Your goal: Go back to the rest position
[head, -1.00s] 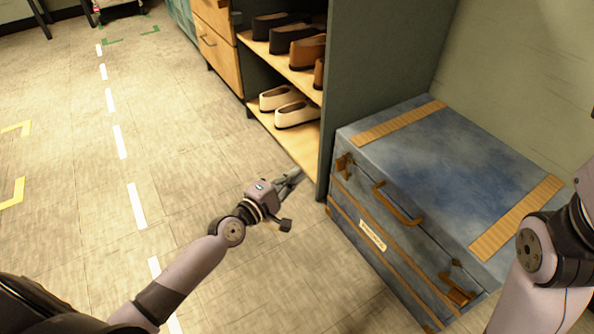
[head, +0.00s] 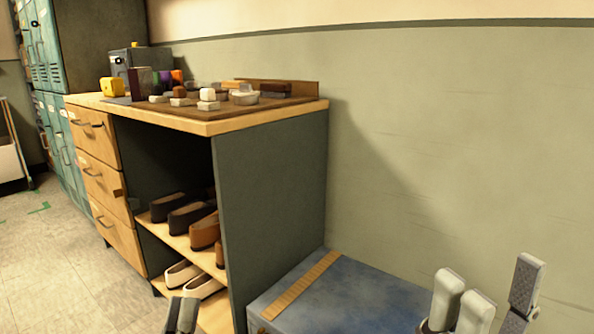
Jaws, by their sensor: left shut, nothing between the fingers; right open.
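My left gripper (head: 181,315) shows at the bottom edge of the head view, in front of the lower shelf with the cream shoes. Its fingers are shut with nothing between them. My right gripper (head: 492,300) is at the bottom right, raised in front of the wall beside the blue trunk. Its fingers are spread apart, open and empty. Most of both arms is out of view.
A wooden-topped cabinet (head: 228,123) with drawers holds shoes (head: 205,232) on open shelves. A brown mat with several small items lies on its top. The blue trunk (head: 345,300) stands right of it. Teal lockers (head: 50,60) stand behind; floor (head: 60,275) at left is clear.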

